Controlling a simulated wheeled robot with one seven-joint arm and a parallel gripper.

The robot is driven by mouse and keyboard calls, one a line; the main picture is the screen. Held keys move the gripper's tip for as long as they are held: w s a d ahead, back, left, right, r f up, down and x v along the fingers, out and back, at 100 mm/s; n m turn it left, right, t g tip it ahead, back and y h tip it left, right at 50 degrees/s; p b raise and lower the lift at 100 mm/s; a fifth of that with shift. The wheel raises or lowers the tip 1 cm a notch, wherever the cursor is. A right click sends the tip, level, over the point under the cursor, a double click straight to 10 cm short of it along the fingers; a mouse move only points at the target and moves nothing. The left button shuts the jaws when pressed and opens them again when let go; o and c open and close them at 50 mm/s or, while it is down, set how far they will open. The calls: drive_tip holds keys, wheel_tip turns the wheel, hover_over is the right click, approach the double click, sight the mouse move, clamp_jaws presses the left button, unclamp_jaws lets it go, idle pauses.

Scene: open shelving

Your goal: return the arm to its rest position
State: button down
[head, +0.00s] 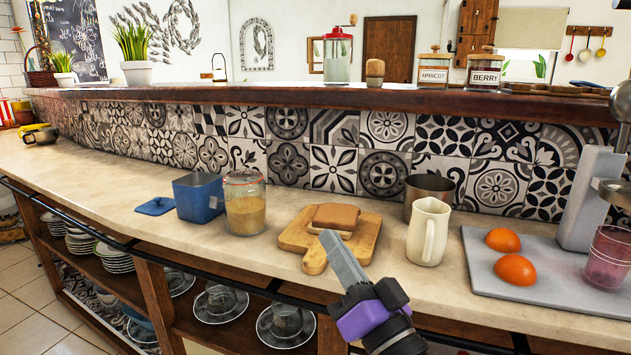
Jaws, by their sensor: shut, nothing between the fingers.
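My gripper (343,258) reaches up from the bottom of the head view, with its purple and black wrist in front of the counter's front edge. Its grey fingers are together, with nothing seen between them. I cannot tell how far the tips are from the board. The rest of my arm is out of view.
The counter (110,183) holds a blue container (198,198), a glass jar (244,203), a white pitcher (428,232), a metal pot (412,192) and a grey tray (490,277) with orange halves. Open shelves (118,284) with dishes lie below. The left counter is mostly clear.

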drive_tip(key=s+d+f+m+h, duration=0.2)
drive_tip(key=s+d+f+h, duration=0.6)
drive_tip(key=s+d+f, duration=0.6)
drive_tip(key=s+d+f+n+g+h, duration=0.15)
drive_tip(key=s+f, duration=0.25)
drive_tip(key=s, duration=0.5)
drive_tip(key=s+d+f+n+g, duration=0.15)
drive_tip(key=s+f, duration=0.25)
drive_tip(key=s, duration=0.5)
drive_tip(key=s+f+g+h, duration=0.15)
drive_tip(key=s+f, duration=0.25)
drive_tip(key=s, duration=0.5)
wheel_tip(320, 180, up, 19)
drive_tip(key=p, duration=1.9)
drive_tip(key=shift+s+g, duration=0.15)
drive_tip(key=shift+g, duration=0.2)
drive_tip(key=shift+f, duration=0.1)
